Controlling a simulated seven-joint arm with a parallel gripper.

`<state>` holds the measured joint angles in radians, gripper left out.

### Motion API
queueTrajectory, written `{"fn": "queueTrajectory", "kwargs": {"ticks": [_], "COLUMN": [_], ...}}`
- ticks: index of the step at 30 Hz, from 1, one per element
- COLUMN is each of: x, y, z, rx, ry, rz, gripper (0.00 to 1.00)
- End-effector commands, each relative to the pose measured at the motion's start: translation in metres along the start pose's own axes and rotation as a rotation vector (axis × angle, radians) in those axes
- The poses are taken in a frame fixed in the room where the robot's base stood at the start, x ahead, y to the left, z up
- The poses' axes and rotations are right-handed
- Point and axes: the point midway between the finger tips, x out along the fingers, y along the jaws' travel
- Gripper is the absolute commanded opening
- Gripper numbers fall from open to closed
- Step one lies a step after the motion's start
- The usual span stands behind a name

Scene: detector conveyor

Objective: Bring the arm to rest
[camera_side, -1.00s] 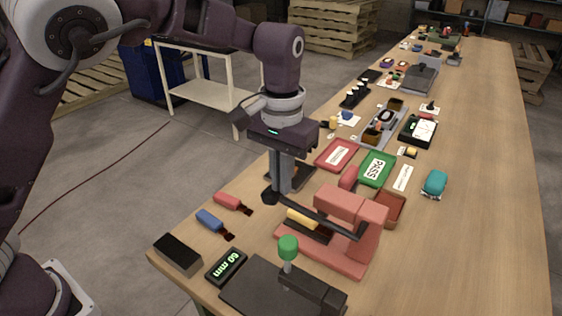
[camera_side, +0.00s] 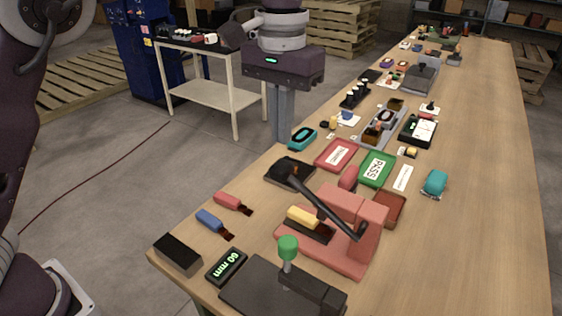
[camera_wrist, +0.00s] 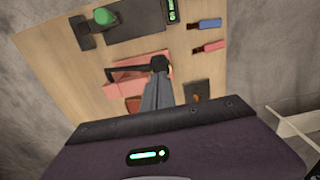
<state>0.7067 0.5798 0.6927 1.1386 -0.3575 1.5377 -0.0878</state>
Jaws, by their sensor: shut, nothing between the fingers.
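My gripper (camera_side: 282,138) hangs upright, pointing down, near the left edge of the long wooden table (camera_side: 470,190), raised above the tabletop. Its fingers are together and hold nothing. In the wrist view the shut fingers (camera_wrist: 158,88) reach toward the red press, whose black lever lies just past their tips. In the side view the red press (camera_side: 345,225) stands on the table with its black lever (camera_side: 325,205) slanting across it, apart from my gripper. A yellow piece (camera_side: 303,217) sits in the press.
A dark pad (camera_side: 290,172) and a teal ring-like item (camera_side: 302,138) lie near my gripper. Red (camera_side: 338,155) and green (camera_side: 376,168) trays stand right of it. A green-knobbed device (camera_side: 288,247) is in front. A white cart (camera_side: 215,95) stands behind; the table's right side is clear.

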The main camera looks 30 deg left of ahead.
Motion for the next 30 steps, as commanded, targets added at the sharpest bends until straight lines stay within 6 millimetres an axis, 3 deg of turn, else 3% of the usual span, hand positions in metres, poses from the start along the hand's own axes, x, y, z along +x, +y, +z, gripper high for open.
{"fn": "queueTrajectory", "kwargs": {"ticks": [6,8,10,14,16,18,21,25,30], "x": [-0.002,-0.011,-0.028,-0.053,-0.056,-0.049,-0.026,0.001,0.012], "y": [-0.004,-0.017,-0.043,-0.096,-0.115,-0.128,-0.138,-0.146,-0.149], "z": [0.001,0.006,0.021,0.082,0.125,0.167,0.215,0.248,0.257], "rx": [-0.007,-0.027,-0.063,-0.097,-0.089,-0.068,-0.036,-0.009,0.001], "ry": [0.001,0.008,0.03,0.122,0.196,0.28,0.388,0.471,0.494], "rz": [0.009,0.039,0.098,0.198,0.213,0.192,0.121,0.03,-0.004], "gripper": [0.0,0.0,0.0,0.0,0.0,0.0,0.0,0.0,0.0]}}
